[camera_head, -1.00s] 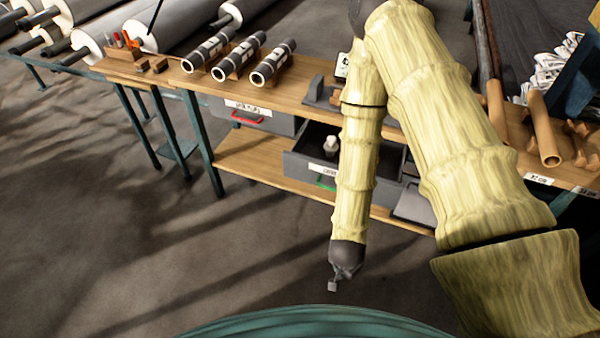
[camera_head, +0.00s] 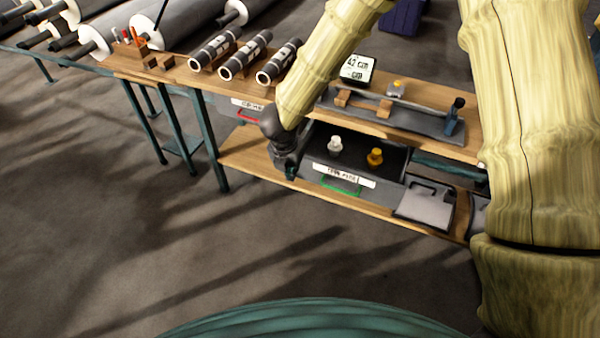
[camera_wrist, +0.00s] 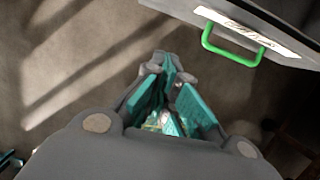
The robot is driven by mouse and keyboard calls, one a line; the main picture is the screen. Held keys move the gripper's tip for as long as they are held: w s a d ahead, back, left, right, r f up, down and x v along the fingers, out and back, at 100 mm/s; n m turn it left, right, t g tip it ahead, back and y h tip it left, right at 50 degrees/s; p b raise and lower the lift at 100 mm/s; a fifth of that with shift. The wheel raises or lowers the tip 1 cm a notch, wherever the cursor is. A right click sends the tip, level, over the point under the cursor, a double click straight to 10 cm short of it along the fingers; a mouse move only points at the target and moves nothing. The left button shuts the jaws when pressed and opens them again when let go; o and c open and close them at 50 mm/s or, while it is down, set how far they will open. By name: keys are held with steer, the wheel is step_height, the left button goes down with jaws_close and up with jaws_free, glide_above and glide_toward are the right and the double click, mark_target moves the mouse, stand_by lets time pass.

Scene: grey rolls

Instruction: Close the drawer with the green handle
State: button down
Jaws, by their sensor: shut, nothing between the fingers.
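The drawer with the green handle (camera_head: 308,178) stands pulled out under the workbench, with a white and an orange object visible inside. Its green handle (camera_head: 341,186) sits on the front, below a white label. In the wrist view the green handle (camera_wrist: 232,46) is at the upper right, apart from my fingers. My gripper (camera_head: 290,172) is beside the left end of the drawer front; whether it touches the drawer cannot be told. In the wrist view my gripper (camera_wrist: 170,72) has its fingertips together and is empty, with floor beyond it.
A second drawer with a red handle (camera_head: 249,116) is left of my arm, partly hidden by it. The wooden bench top (camera_head: 400,90) holds dark rolls (camera_head: 279,62) and a grey tray with a tool. A grey case (camera_head: 425,204) sits right of the open drawer. Floor in front is clear.

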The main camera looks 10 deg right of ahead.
steer(key=p, duration=0.3)
glide_toward(300, 173)
step_height(300, 173, down, 5)
steer(key=s, duration=0.2)
steer(key=shift+w+d+f, duration=0.1)
steer(key=shift+d+f, duration=0.2)
steer(key=shift+d, duration=0.1)
